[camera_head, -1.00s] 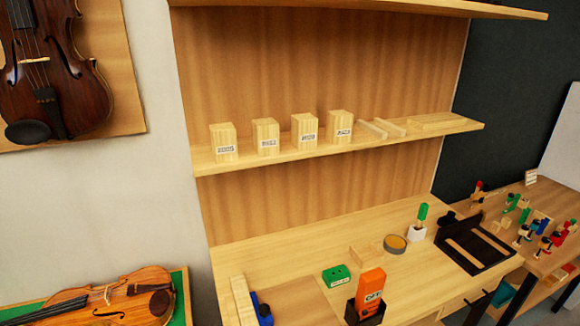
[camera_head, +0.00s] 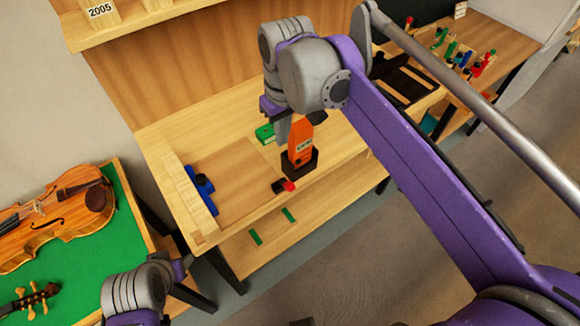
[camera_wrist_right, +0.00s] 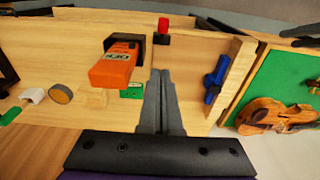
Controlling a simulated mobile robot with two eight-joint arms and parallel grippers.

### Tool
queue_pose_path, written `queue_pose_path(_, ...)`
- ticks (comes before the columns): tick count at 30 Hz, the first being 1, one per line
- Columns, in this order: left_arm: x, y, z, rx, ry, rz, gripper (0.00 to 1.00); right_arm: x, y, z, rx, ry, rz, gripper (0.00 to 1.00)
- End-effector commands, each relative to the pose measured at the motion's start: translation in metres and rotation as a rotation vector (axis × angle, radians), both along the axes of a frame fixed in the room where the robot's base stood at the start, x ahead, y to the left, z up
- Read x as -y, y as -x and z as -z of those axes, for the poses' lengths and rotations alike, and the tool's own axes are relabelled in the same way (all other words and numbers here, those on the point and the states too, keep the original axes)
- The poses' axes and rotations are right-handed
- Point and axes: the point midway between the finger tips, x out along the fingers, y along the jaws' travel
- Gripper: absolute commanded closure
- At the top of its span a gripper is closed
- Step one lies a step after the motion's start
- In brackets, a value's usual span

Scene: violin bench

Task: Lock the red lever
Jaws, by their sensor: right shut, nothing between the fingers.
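The red lever (camera_head: 289,186) sits on a small black fitting near the front edge of the bench. It also shows at the top of the right wrist view (camera_wrist_right: 163,24). My right gripper (camera_head: 283,130) is above the bench, behind and apart from the lever. Its fingers (camera_wrist_right: 161,78) are together and empty in the right wrist view. My left gripper (camera_head: 180,268) is low at the left, partly hidden by its own wrist, away from the lever; its fingers do not show clearly.
An orange device (camera_head: 300,138) stands in a black holder (camera_head: 300,164) close to the lever. A green block (camera_head: 265,134) is behind it. A blue clamp (camera_head: 201,181) lies by a wooden strip at the left. A violin (camera_head: 50,222) rests on the green mat (camera_head: 100,262).

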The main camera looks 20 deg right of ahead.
Motion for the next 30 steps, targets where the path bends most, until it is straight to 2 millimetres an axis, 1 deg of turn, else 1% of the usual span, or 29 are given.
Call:
queue_pose_path(2,0.000,0.000,0.001,-0.001,0.000,0.000,0.50,-0.001,-0.002,0.002,-0.005,0.001,-0.005,1.00)
queue_pose_path(5,0.000,0.001,0.002,-0.001,0.000,0.000,0.50,-0.002,-0.003,0.013,-0.005,0.001,-0.005,1.00)
queue_pose_path(8,0.000,0.001,0.003,-0.002,0.000,0.000,0.50,-0.002,-0.004,0.031,-0.005,0.001,-0.004,1.00)
queue_pose_path(15,0.000,0.003,0.007,-0.005,0.000,0.000,0.50,-0.003,-0.008,0.083,-0.004,0.001,-0.004,1.00)
queue_pose_path(18,0.000,0.003,0.009,-0.006,0.000,0.000,0.50,-0.004,-0.010,0.103,-0.004,0.001,-0.003,1.00)
queue_pose_path(21,0.000,0.003,0.007,-0.005,0.000,0.000,0.50,0.001,0.002,0.113,-0.003,0.000,-0.003,1.00)
queue_pose_path(24,0.000,0.002,0.007,-0.005,0.000,0.000,0.50,0.003,0.009,0.122,-0.003,0.000,-0.003,1.00)
queue_pose_path(30,0.000,0.002,0.007,-0.005,0.000,0.000,0.50,0.005,0.015,0.129,-0.003,0.000,-0.003,1.00)
